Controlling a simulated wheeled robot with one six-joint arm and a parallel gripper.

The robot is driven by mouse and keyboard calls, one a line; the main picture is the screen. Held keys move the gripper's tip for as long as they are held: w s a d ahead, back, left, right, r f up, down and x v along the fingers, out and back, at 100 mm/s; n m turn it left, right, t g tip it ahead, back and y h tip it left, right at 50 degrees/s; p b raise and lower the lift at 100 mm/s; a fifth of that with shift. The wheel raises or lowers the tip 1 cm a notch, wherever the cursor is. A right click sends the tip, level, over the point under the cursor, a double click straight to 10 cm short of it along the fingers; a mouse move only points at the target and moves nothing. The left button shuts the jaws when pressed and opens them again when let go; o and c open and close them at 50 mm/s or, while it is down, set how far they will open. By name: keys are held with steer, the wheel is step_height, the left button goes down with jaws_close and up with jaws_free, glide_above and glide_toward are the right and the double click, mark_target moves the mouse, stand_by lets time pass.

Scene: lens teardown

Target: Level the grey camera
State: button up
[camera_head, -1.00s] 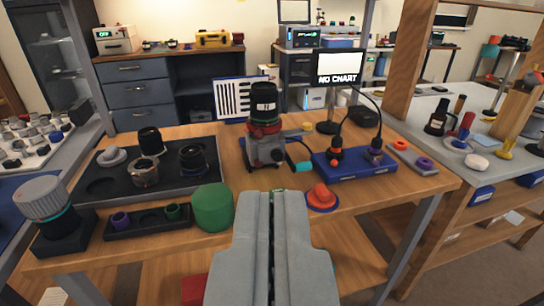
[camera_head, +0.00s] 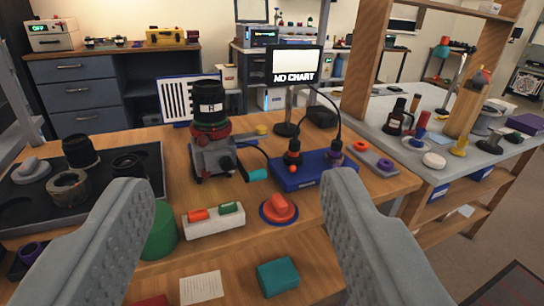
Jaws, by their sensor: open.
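The grey camera (camera_head: 208,157) stands on the wooden bench, left of centre. A red ring sits on its body, and a black lens (camera_head: 210,108) with a white label points upward from it. The body looks slightly tilted; I cannot tell its exact angle. A cable with a teal end (camera_head: 257,174) lies to its right. My gripper (camera_head: 238,187) is open and empty. Its two grey fingers are wide apart in the foreground, with the camera showing beyond the gap between them, apart from both.
A white block with orange and green pieces (camera_head: 213,226) and an orange knob (camera_head: 279,207) lie in front of the camera. A blue box (camera_head: 302,178) with cables stands right. A striped chart (camera_head: 172,99) stands behind.

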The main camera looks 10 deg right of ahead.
steer(key=w+d+f+n, duration=0.2)
steer(key=w+d+f, duration=0.4)
steer(key=w+f, duration=0.45)
steer(key=n+y, duration=0.1)
steer(key=y, duration=0.5)
glide_toward(258, 177)
steer(key=shift+g, duration=0.3)
steer(key=x, duration=1.1)
steer(key=shift+d+r, duration=0.1)
steer(key=shift+r, duration=0.1)
steer(key=shift+c, duration=0.3)
steer(key=c, duration=1.2)
steer(key=shift+o, duration=0.2)
